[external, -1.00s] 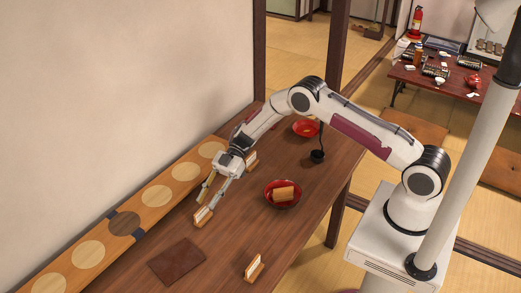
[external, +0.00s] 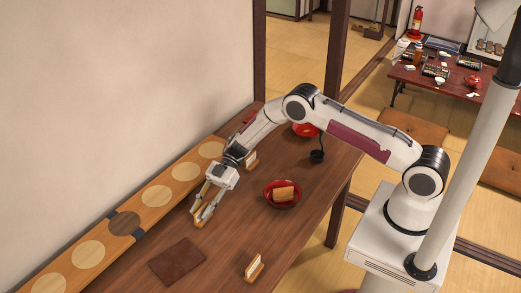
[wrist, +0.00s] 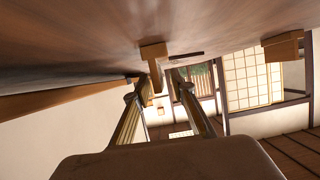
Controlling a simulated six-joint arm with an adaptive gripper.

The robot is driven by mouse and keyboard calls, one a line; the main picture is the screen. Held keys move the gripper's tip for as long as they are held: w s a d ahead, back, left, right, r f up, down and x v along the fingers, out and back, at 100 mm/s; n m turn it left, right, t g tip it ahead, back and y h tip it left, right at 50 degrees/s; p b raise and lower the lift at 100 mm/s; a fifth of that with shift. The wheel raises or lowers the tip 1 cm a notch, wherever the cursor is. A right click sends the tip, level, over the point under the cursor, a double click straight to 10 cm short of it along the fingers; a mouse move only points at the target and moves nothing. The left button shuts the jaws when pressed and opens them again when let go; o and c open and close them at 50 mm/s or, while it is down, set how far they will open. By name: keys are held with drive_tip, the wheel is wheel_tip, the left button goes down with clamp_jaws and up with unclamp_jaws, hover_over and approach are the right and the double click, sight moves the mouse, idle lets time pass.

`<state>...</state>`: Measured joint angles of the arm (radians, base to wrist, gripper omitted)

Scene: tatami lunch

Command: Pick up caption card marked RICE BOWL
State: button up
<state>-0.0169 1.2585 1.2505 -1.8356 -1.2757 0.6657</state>
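Several small caption cards in wooden stands are on the brown table; no lettering is readable in either view. One card (external: 200,224) is at my gripper's fingertips and partly hidden in the external view. In the wrist view a wooden stand with its card (wrist: 154,52) shows between and just beyond the fingers. My gripper (external: 204,208) is tilted low over the table, its two fingers apart; they also show apart in the wrist view (wrist: 158,85). I cannot tell whether a finger touches the card. Another card (external: 253,267) stands near the front, and one (external: 252,160) behind my gripper.
A red bowl (external: 270,202) holding a wooden block is right of my gripper. A second red bowl (external: 304,130) and a black item (external: 317,156) are farther back. A wooden rail with pale discs (external: 75,268) runs along the wall. A brown mat (external: 176,262) lies in front.

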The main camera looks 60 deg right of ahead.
sight(202, 208)
clamp_jaws()
drive_tip(key=shift+r, duration=0.15)
drive_tip(key=shift+r, duration=4.9)
